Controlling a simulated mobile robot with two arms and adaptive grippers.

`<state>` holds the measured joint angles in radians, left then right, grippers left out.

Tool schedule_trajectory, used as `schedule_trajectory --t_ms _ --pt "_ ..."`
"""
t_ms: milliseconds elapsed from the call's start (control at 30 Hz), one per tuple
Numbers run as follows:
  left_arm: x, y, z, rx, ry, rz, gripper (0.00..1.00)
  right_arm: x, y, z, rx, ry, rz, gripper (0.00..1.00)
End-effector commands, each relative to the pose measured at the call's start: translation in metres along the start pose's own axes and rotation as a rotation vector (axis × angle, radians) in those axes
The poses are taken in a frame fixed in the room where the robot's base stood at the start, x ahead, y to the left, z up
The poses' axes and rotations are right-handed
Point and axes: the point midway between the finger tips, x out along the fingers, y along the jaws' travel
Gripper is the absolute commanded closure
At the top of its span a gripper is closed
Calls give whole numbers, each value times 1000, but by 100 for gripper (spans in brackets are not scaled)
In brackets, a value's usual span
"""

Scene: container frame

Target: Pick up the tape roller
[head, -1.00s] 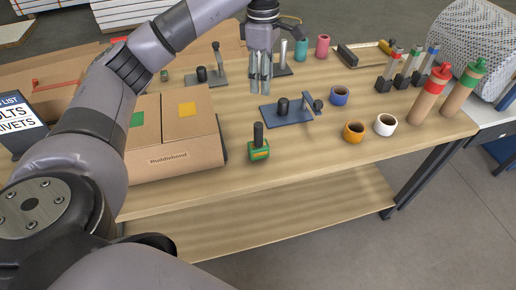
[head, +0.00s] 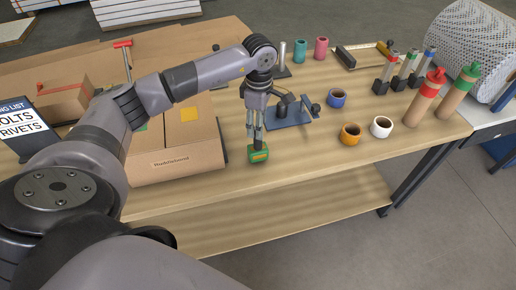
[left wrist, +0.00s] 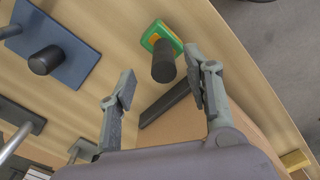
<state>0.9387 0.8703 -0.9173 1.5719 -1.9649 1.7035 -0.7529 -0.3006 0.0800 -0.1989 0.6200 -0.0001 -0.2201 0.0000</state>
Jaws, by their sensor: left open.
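The tape roller, as it appears, is a small green block with an orange-yellow top and an upright black handle (head: 258,155). It stands on the table near the front edge. My left gripper (head: 256,134) is right above it, pointing down with its fingers apart at the handle's height. In the left wrist view the black handle (left wrist: 163,62) shows beyond and between the two fingertips (left wrist: 160,84). I cannot tell whether a finger touches the handle. My right gripper is not in view.
A cardboard box (head: 176,168) stands close on the left. A blue plate with a black knob (head: 290,118) lies just behind right. The table between is clear.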

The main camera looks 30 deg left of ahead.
Motion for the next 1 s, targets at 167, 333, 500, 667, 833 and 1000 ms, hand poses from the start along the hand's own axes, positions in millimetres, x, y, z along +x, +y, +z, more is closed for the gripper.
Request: schedule_trajectory --t_ms 167,333,500,667,833,1000 --pt "24 -4 -1 -2 1 -4 54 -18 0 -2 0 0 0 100" --pt "34 -4 -1 -1 0 0 54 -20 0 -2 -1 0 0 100" --pt "35 -3 -1 -1 0 0 54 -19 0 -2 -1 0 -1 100" --pt "34 -3 -1 -1 0 0 64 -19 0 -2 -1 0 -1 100" --pt "34 -3 -1 -1 0 0 76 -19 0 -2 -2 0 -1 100" --pt "34 -3 -1 -1 0 0 87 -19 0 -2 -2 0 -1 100"
